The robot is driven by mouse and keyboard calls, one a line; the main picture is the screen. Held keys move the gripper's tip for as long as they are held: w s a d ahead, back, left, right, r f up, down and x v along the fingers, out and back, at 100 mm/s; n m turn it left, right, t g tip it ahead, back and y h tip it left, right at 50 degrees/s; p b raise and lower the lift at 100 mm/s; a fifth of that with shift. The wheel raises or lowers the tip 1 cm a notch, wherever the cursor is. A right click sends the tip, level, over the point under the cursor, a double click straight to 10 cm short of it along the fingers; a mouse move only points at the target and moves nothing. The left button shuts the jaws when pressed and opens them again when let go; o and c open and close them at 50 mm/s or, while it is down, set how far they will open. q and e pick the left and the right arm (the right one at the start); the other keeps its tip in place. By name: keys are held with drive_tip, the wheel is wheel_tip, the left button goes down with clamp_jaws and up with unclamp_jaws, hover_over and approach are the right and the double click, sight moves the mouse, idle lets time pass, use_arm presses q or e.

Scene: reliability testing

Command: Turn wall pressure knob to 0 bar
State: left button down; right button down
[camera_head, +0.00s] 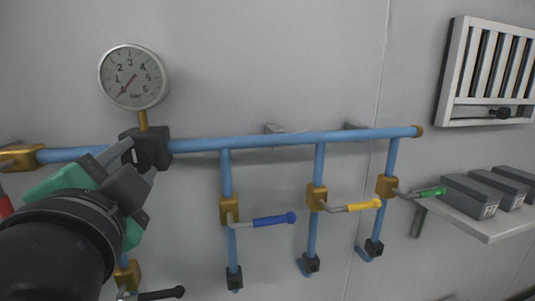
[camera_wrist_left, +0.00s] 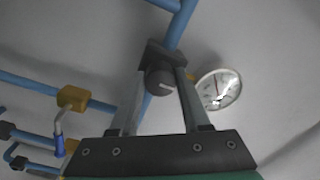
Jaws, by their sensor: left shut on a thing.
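A round white pressure gauge (camera_head: 133,77) is on the wall at the upper left, above the blue pipe. Its red needle points to the lower left, near the low end of the scale; the exact reading is too small to tell. The gauge also shows in the left wrist view (camera_wrist_left: 218,90). The dark pressure knob (camera_wrist_left: 160,82) sits on a black block (camera_head: 153,147) below the gauge. My left gripper (camera_head: 134,166) is shut on the knob, with one finger on each side of it. In the head view the gripper partly hides the knob. My right gripper is not in view.
A blue horizontal pipe (camera_head: 270,141) runs along the wall. Branches below it carry valves with blue (camera_head: 273,220), yellow (camera_head: 362,205) and green (camera_head: 430,192) handles. A black handle (camera_head: 160,294) is at the bottom left. A shelf (camera_head: 478,225) with grey boxes and a vent panel (camera_head: 488,75) are at right.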

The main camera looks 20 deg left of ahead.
use_arm(q)
drive_tip(key=shift+c, duration=1.8)
unclamp_jaws()
drive_tip(key=b+v, duration=0.1)
drive_tip(key=v, duration=1)
drive_tip(key=shift+s+d, duration=0.2)
drive_tip(key=shift+s, duration=0.05)
